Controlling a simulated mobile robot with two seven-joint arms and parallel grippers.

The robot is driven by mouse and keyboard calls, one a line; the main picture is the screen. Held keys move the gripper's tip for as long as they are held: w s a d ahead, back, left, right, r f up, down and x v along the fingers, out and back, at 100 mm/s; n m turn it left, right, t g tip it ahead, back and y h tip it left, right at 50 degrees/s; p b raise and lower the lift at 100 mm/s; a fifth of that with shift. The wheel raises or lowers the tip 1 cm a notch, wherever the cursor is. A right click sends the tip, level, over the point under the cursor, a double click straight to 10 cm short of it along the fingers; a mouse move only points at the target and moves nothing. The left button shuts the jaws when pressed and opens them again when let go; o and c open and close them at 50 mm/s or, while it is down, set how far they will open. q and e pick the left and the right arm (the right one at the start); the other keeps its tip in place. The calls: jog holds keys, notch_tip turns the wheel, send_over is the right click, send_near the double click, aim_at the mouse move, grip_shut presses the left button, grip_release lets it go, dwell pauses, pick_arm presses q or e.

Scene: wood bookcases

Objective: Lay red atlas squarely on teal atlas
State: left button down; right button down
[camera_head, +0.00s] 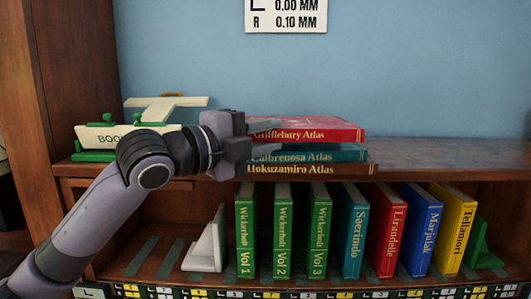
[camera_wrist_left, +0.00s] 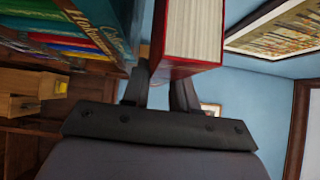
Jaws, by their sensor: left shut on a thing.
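The red atlas (camera_head: 310,133), titled Grifflebury Atlas, lies flat above the teal atlas (camera_head: 320,155), which rests on a brown atlas (camera_head: 310,170). My left gripper (camera_head: 268,137) is shut on the red atlas at its left end, one finger above and one below. In the left wrist view, the red atlas (camera_wrist_left: 193,35) shows its cover edge and pages between the fingers (camera_wrist_left: 162,92). A narrow gap shows there between it and the teal atlas (camera_wrist_left: 120,22). The lower finger and wrist hide the left ends of the stack. My right gripper is out of view.
The stack stands on the bookcase top (camera_head: 440,153), clear to its right. A cream and green book stand (camera_head: 105,138) is at the left. Several upright volumes (camera_head: 320,232) fill the shelf below. A wall sign (camera_head: 286,15) reads L 0.00 MM, R 0.10 MM.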

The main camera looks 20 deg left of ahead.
pick_arm(q)
notch_tip(320, 180, down, 2)
jog(key=shift+f, duration=0.15)
jog(key=c, duration=0.9)
grip_release()
jog(key=shift+f, duration=0.15)
jog(key=shift+b+v, duration=1.1)
jog(key=shift+v, duration=4.9)
